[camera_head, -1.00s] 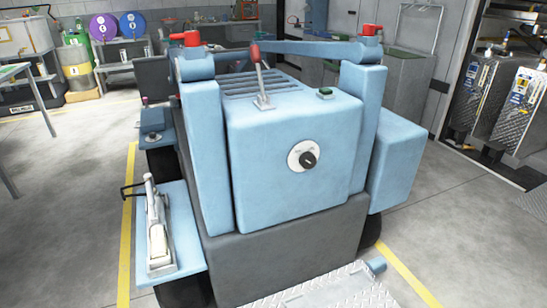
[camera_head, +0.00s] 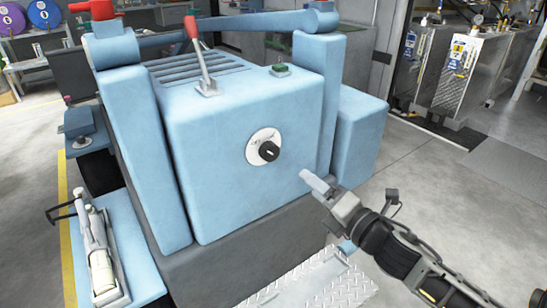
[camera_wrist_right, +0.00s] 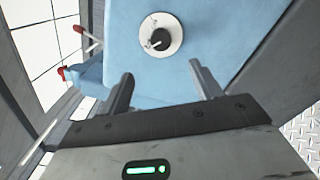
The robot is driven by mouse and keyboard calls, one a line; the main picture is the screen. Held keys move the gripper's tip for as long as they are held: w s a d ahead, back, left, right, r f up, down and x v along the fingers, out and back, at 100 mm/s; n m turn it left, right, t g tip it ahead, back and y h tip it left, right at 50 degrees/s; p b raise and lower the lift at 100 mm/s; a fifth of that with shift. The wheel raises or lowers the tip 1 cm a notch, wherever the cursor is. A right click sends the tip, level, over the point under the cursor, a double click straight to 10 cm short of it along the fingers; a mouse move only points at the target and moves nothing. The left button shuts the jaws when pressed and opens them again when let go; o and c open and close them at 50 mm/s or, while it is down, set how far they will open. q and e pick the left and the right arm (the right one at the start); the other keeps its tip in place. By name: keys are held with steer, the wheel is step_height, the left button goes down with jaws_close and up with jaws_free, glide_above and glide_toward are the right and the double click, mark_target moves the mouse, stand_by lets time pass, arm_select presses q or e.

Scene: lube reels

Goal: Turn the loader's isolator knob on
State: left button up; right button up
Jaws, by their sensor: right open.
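The isolator knob (camera_head: 269,151) is a black knob on a round white plate (camera_head: 258,138) on the flat rear face of the blue loader (camera_head: 215,130). In the right wrist view the knob (camera_wrist_right: 159,40) shows beyond the fingertips, above the gap between them. My right gripper (camera_head: 312,184) is to the right of the knob and a little lower, apart from it. In the right wrist view my right gripper (camera_wrist_right: 160,82) has its fingers spread with nothing between them. The knob's plate has small markings too small to read. My left gripper is not in view.
A raised arm post stands on each side. A tread plate step (camera_head: 325,280) lies below the face. Open floor (camera_head: 440,200) is at the right.

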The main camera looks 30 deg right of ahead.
mark_target(273, 154)
steer(key=w, duration=0.5)
steer(key=w+a, duration=0.1)
steer(key=w, duration=0.4)
steer(key=w+a, duration=0.1)
steer(key=w, duration=0.4)
steer(key=shift+w+a, duration=0.1)
steer(key=shift+w, duration=0.05)
steer(key=c, duration=1)
